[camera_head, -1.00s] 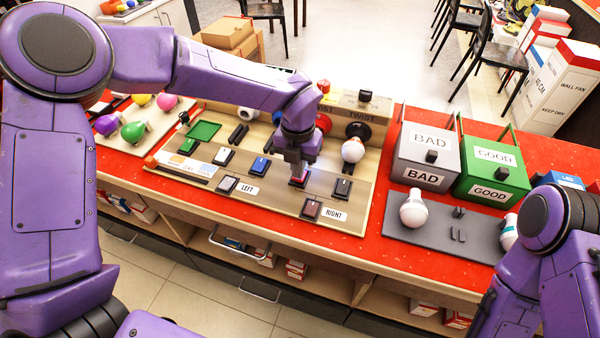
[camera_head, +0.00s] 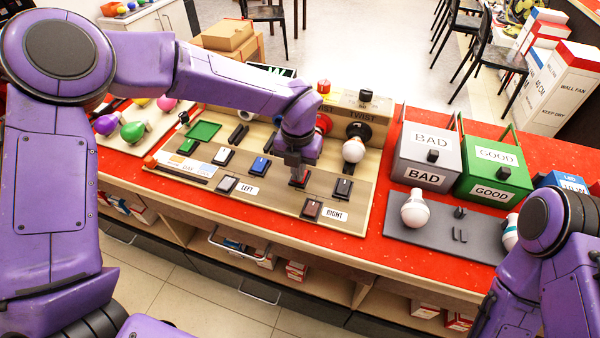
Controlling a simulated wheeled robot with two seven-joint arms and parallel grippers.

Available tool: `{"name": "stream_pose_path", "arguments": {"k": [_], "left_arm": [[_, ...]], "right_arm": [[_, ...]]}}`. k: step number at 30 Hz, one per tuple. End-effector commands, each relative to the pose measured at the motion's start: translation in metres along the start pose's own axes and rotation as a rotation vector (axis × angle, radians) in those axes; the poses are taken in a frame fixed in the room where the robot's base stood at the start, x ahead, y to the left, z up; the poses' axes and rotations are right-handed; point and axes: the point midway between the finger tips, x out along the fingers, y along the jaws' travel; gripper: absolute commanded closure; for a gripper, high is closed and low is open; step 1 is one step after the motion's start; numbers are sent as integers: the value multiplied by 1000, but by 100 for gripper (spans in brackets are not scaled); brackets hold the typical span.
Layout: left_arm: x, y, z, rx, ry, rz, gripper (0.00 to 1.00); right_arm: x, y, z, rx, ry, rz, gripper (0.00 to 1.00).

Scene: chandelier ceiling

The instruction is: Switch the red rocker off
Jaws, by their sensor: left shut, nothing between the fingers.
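The red rocker (camera_head: 299,182) sits on the beige switch board (camera_head: 270,200), to the right of a blue rocker (camera_head: 259,167). My left gripper (camera_head: 297,178) points down at the red rocker with shut fingers. The fingertips are on or just above it, and I cannot tell whether they touch. The gripper hides much of the rocker's face, so its tilt does not show clearly. My right arm (camera_head: 545,235) is at the right edge, and its gripper is out of view.
Other rockers stand close by: a dark one (camera_head: 343,188) at right, a brown one (camera_head: 311,209) in front, and a grey one (camera_head: 227,184) at left. A white bulb (camera_head: 353,150) stands behind. The BAD box (camera_head: 421,158) and GOOD box (camera_head: 490,170) are at right.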

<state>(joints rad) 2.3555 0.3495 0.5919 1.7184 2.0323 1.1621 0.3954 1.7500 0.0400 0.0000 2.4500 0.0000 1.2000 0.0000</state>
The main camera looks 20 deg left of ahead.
Motion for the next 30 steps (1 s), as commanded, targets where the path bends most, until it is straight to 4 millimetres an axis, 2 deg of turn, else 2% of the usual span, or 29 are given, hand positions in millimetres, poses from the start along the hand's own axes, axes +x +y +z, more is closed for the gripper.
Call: {"name": "stream_pose_path", "arguments": {"k": [4, 22, 30], "left_arm": [[-8, 0, -2, 0, 6, 1, 100], [-67, 0, -1, 0, 4, 1, 100], [-68, 0, -1, 0, 4, 2, 100]], "right_arm": [[-8, 1, -3, 0, 0, 0, 57], [-55, 5, -23, 0, 0, 0, 57], [-55, 5, -23, 0, 0, 0, 57]]}}
